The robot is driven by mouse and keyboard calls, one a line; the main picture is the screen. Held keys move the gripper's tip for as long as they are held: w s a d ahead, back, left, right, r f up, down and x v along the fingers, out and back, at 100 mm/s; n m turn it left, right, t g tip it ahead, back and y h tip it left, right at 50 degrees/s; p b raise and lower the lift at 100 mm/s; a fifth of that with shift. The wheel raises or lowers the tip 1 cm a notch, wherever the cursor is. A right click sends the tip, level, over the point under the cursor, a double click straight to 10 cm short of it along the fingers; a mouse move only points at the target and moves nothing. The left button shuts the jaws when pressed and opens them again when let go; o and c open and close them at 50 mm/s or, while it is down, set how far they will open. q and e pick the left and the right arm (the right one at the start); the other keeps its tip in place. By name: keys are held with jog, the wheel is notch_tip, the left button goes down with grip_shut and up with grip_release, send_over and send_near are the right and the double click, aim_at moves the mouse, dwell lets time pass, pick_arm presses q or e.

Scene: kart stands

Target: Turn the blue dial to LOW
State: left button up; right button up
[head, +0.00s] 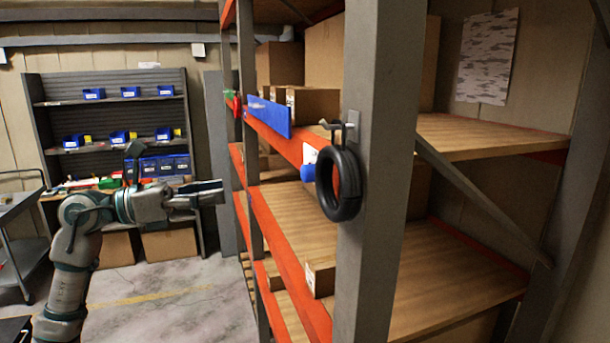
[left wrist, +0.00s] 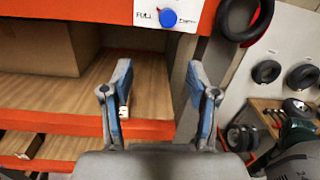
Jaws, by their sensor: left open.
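The blue dial (head: 307,173) sits on a white plate on the orange shelf beam, partly behind a hanging black tire in the head view. The dial's pointer setting cannot be made out. My left gripper (head: 222,193) is left of the dial and apart from it. In its wrist view the gripper (left wrist: 160,72) is open and empty, below the dial. My right gripper is not in view.
The black tire (head: 325,190) hangs from a hook on the grey post (head: 372,240), close beside the dial. A blue strip (head: 268,116) is on the beam further left. Cardboard boxes (head: 313,106) stand on the shelves. Open floor (head: 180,290) lies left of the rack.

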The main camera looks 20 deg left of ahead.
aim_at(302, 173)
pick_arm(q)
jog(key=shift+m+t+y, duration=0.3)
jog(key=shift+m+y, duration=0.2)
jog(key=p+x, duration=0.1)
jog(key=x, duration=0.3)
jog(key=s+r+p+x, duration=0.1)
jog(key=x, duration=0.4)
jog(key=d+r+p+x, duration=0.1)
jog(key=x, duration=0.3)
jog(key=shift+s+d+r, duration=0.1)
jog(key=shift+s+d, duration=0.15)
jog(key=shift+d, duration=0.15)
jog(key=shift+w+d, duration=0.45)
jog(key=shift+d, duration=0.15)
jog(key=shift+a, duration=0.1)
grip_shut()
